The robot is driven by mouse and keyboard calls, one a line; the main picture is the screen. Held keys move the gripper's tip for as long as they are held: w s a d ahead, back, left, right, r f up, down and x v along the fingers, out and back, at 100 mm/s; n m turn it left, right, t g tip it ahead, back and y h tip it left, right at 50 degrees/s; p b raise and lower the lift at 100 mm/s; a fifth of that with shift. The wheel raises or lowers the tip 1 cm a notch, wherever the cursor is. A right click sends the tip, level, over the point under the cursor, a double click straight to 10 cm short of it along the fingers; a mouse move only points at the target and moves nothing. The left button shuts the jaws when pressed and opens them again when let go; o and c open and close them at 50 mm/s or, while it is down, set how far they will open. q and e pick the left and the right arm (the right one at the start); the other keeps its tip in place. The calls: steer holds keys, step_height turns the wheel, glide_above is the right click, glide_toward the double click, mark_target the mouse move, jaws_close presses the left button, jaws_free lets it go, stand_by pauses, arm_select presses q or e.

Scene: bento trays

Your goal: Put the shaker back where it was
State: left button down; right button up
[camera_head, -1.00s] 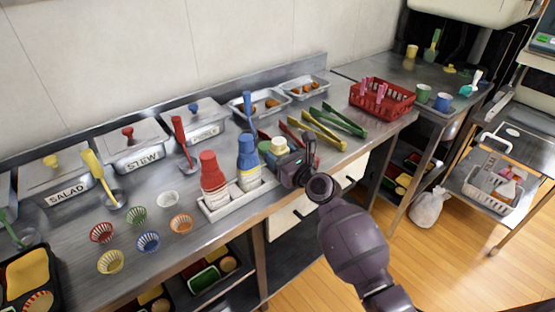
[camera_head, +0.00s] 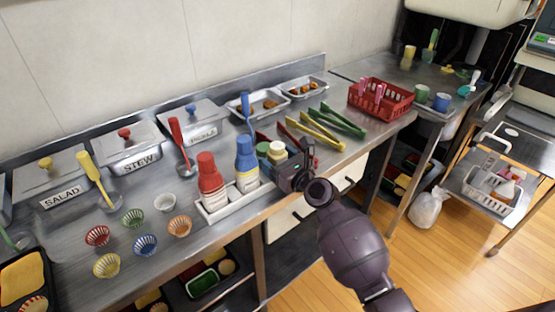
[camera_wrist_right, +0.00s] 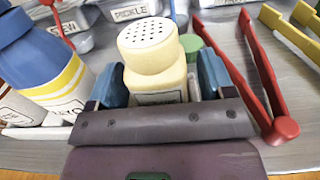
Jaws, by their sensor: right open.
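The pale yellow shaker (camera_wrist_right: 158,78), with a holed cap, stands upright between the blue fingers of my right gripper (camera_wrist_right: 165,85) in the right wrist view. The jaws are open around it. In the head view only the shaker's cream top (camera_head: 277,148) shows beside the right gripper (camera_head: 284,168); the gripper hides its lower part. A white tray (camera_head: 216,217) holds the red bottle (camera_head: 210,183) and the blue bottle (camera_head: 246,165) to the left. I cannot tell whether the shaker's base rests in this tray. My left gripper is not in view.
A green-topped container (camera_wrist_right: 191,43) stands close behind the shaker. Red tongs (camera_wrist_right: 265,80) lie close to the right, then yellow tongs (camera_head: 318,135) and green tongs (camera_head: 343,122). Small coloured cups and labelled lidded pans fill the counter's left. A red basket (camera_head: 400,107) stands farther right.

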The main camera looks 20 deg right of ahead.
steer(key=p+v, duration=0.1)
steer(key=v, duration=1.1)
steer(key=shift+r, duration=0.2)
steer(key=s+d+f+n+g+h, duration=0.1)
steer(key=s+f+n+g+h, duration=0.1)
steer(key=s+f+n, duration=0.3)
steer(key=s+d+f+n+g+h, duration=0.1)
steer(key=s+f+n, duration=0.5)
steer(key=s+n, duration=0.6)
steer(key=s+d+f+n+g+h, duration=0.1)
steer(key=s+f+n+g+h, duration=0.2)
steer(key=s+n, duration=0.6)
step_height(320, 180, down, 3)
steer(key=n, duration=0.7)
steer(key=shift+s+r, duration=0.2)
steer(key=shift+r, duration=0.05)
